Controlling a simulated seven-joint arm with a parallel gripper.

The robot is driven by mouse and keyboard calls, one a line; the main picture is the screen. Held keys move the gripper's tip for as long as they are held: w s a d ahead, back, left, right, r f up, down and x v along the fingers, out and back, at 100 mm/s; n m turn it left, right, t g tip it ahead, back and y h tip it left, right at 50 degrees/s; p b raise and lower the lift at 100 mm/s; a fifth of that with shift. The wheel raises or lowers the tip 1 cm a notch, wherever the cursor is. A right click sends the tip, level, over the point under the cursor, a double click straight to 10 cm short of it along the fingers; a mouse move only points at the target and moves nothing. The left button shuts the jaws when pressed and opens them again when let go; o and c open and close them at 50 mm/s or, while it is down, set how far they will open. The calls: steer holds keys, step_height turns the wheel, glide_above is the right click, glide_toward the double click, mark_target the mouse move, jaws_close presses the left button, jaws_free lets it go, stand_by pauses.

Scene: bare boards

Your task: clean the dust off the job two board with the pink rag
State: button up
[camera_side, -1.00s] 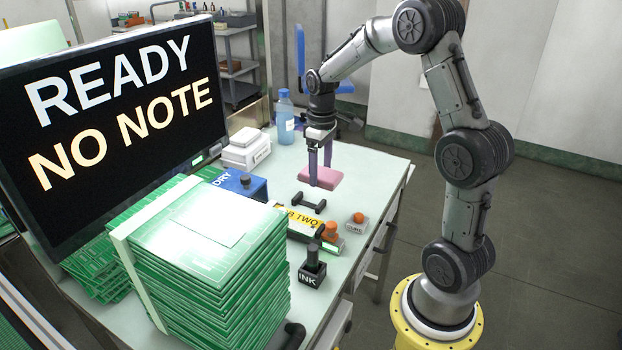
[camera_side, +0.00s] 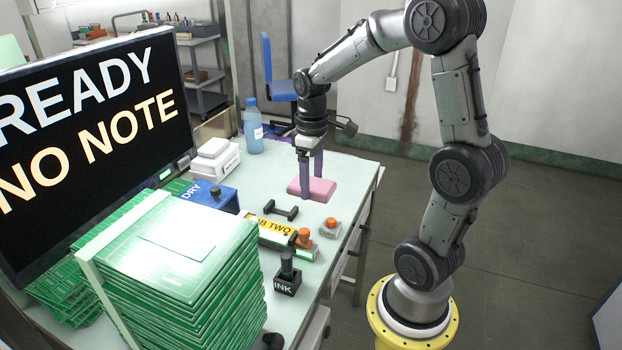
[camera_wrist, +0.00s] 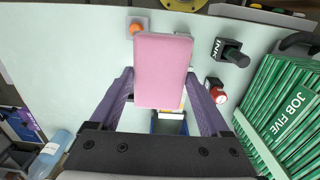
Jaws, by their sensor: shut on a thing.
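The pink rag (camera_side: 314,189) is between the fingers of my gripper (camera_side: 311,182), which is shut on it. It also fills the middle of the wrist view (camera_wrist: 162,72), between the two purple fingers. In the side view it is over the table near the right edge, behind the job two board; I cannot tell whether it touches the table. The job two board's yellow label (camera_side: 268,224), partly covered, reads "B TWO" and lies in front of the rag, apart from it. Dust on the board is too small to tell. In the wrist view the rag hides much of that area.
A black handle (camera_side: 281,210) lies between rag and label. Orange-knobbed blocks (camera_side: 331,226), an INK block (camera_side: 287,280), a blue DRY box (camera_side: 212,195) and a tall stack of green boards (camera_side: 180,270) stand around. A blue bottle (camera_side: 253,130) is at the back. The monitor (camera_side: 90,140) reads "READY NO NOTE".

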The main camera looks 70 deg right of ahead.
mark_target(291, 181)
steer(key=c, duration=0.3)
steer(key=shift+w+d+r+m, duration=0.1)
steer(key=shift+w+m, duration=0.15)
steer(key=shift+m, duration=0.05)
steer(key=shift+c, duration=0.2)
steer(key=shift+m, duration=0.3)
steer(key=w, duration=0.2)
steer(key=w+a, duration=0.1)
steer(key=w, duration=0.1)
steer(key=shift+a, duration=0.1)
steer(key=w+a+f+n, duration=0.1)
steer(key=w+a+f, duration=0.1)
steer(key=w+a, duration=0.25)
steer(key=shift+f, duration=3.85)
steer(key=shift+f, duration=0.7)
